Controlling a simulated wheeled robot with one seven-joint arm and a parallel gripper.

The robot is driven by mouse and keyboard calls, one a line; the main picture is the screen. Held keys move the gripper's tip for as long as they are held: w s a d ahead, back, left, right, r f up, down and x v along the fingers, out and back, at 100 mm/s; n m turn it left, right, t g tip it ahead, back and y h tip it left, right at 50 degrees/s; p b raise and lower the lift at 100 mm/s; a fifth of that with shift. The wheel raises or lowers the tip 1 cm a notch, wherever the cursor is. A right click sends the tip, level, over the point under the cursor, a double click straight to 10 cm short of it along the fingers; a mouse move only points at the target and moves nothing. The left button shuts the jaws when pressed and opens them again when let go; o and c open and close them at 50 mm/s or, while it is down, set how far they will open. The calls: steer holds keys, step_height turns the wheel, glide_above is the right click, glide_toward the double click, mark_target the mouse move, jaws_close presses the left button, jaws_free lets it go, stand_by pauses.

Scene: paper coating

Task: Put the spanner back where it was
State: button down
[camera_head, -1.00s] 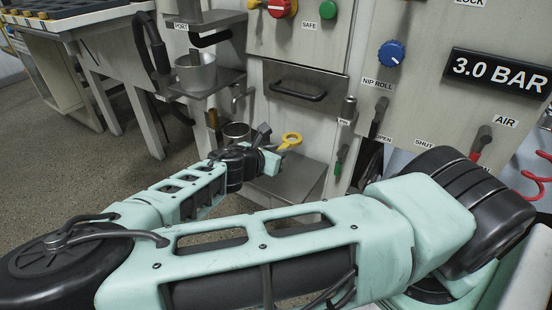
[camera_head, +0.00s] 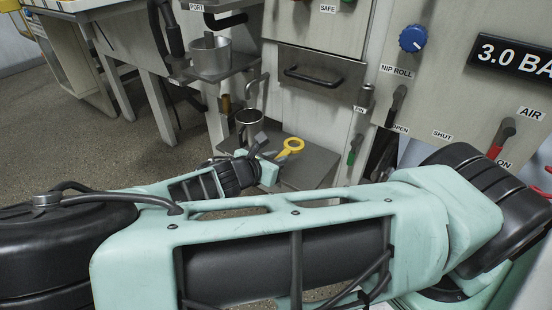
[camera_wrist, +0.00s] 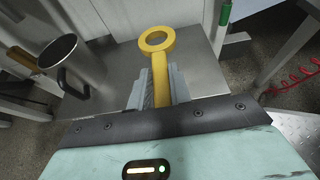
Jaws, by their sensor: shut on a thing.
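The yellow spanner (camera_wrist: 156,42) is held by its handle in my gripper (camera_wrist: 158,90), which is shut on it in the wrist view. Its ring end points away from the jaws, over a grey metal shelf (camera_wrist: 188,58). In the head view the spanner's ring (camera_head: 292,146) shows at the tip of my gripper (camera_head: 266,162), over the same shelf (camera_head: 318,160). I cannot tell whether the spanner touches the shelf. The lower end of its handle is hidden between the jaws.
A metal mug (camera_wrist: 70,62) stands left of my gripper; it also shows in the head view (camera_head: 250,124). A metal pot (camera_head: 210,60) sits on a higher shelf. A green-handled lever (camera_head: 353,150) hangs right of the shelf. A drawer (camera_head: 310,75) is above.

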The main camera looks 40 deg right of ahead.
steer(key=shift+f+b, duration=2.5)
steer(key=shift+b, duration=0.35)
steer(key=shift+f, duration=0.55)
steer(key=c, duration=1.2)
jaws_free()
steer(key=shift+a, duration=0.1)
